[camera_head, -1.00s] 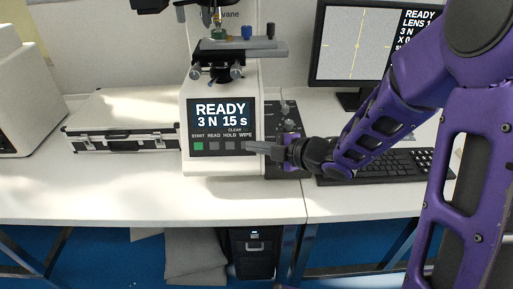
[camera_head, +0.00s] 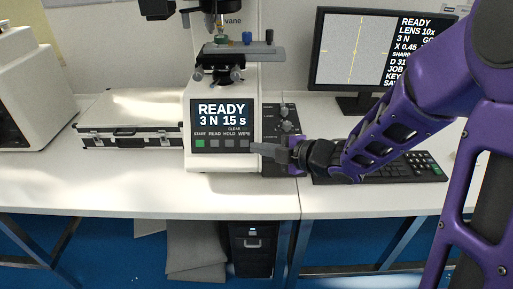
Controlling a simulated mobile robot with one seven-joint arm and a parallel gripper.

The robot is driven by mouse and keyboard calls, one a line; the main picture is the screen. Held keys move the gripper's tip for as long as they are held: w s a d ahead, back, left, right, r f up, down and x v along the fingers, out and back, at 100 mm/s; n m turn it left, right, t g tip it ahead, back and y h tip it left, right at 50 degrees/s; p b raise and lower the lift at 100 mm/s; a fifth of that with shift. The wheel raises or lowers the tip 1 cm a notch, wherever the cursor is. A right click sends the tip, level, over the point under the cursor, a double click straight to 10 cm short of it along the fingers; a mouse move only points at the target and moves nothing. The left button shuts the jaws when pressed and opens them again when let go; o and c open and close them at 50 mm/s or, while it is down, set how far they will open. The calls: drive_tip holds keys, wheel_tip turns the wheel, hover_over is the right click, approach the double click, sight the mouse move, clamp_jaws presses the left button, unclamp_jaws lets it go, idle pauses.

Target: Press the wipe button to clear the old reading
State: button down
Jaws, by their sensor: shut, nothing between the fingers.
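The hardness tester (camera_head: 222,165) stands on the white table with its front panel facing me. Its screen (camera_head: 222,114) reads READY, 3 N 15 s. Below the screen is a row of buttons labelled START, READ, HOLD and WIPE; the START button (camera_head: 200,144) is green and the others are grey. The WIPE button (camera_head: 244,144) is at the right end of the row, with CLEAR printed above its label. My gripper (camera_head: 254,148) is shut and empty, its tips at the right side of the WIPE button. I cannot tell whether they touch it.
A monitor (camera_head: 372,50) stands at the back right with a keyboard (camera_head: 405,168) before it. A control panel with knobs (camera_head: 284,125) is right of the tester. A silver case (camera_head: 130,120) lies to the left. The table front (camera_head: 100,190) is clear.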

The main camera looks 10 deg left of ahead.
drive_tip(key=p+v, duration=0.1)
drive_tip(key=v, duration=0.6)
drive_tip(key=shift+d+r, duration=0.15)
drive_tip(key=shift+d, duration=0.1)
drive_tip(key=shift+s, duration=0.1)
